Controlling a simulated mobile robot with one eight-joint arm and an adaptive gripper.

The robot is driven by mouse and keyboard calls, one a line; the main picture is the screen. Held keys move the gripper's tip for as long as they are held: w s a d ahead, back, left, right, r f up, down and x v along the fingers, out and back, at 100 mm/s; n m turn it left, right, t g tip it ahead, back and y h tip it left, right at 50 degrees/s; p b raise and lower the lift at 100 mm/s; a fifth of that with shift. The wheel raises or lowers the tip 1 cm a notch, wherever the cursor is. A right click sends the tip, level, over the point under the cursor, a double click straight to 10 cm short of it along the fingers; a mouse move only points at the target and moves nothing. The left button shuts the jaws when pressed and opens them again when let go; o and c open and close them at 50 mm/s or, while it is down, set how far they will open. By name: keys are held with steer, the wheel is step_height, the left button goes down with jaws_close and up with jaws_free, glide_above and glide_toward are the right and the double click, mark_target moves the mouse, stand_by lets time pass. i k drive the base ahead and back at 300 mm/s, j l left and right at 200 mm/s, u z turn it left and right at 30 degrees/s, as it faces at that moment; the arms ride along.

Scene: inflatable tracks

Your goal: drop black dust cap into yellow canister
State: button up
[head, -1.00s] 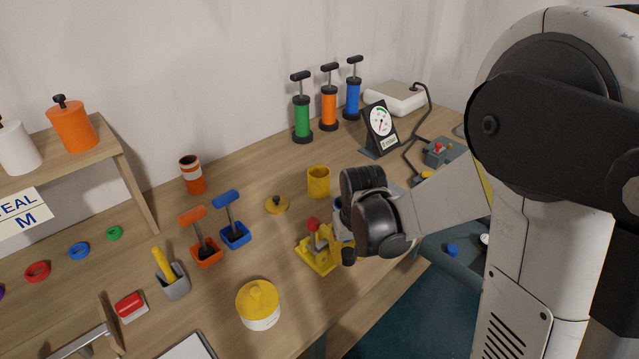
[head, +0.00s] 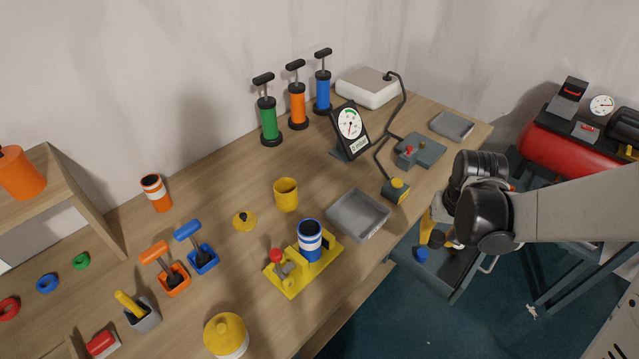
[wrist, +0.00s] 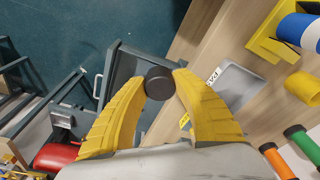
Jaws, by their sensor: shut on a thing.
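My gripper (wrist: 161,75) has yellow fingers and is shut on a round black dust cap (wrist: 160,84), held between the fingertips. In the head view the gripper (head: 440,232) is right of the bench edge, above an open grey drawer (head: 458,277); the dark cap shows small at its fingertips. The yellow canister (head: 286,194) stands upright and open on the bench, well left of the gripper, and also shows in the wrist view (wrist: 303,88). A yellow lid with a black knob (head: 244,220) lies beside it.
A grey tray (head: 345,223) and a yellow fixture holding a blue-striped cylinder (head: 309,243) lie between the gripper and canister. A gauge (head: 350,126) and several pumps stand behind. A blue cap (head: 421,255) lies in the drawer. A yellow-lidded pot (head: 226,335) stands in front.

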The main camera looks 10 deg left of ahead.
mark_target(286, 205)
steer(key=i+u, duration=0.35)
steer(key=i+l+u, duration=0.1)
steer(key=u, duration=0.25)
steer(key=i+u, duration=0.1)
steer(key=u, duration=0.25)
steer(key=i+u, duration=0.15)
steer(key=u, duration=0.25)
steer(key=i+u, duration=0.1)
steer(key=u, duration=0.25)
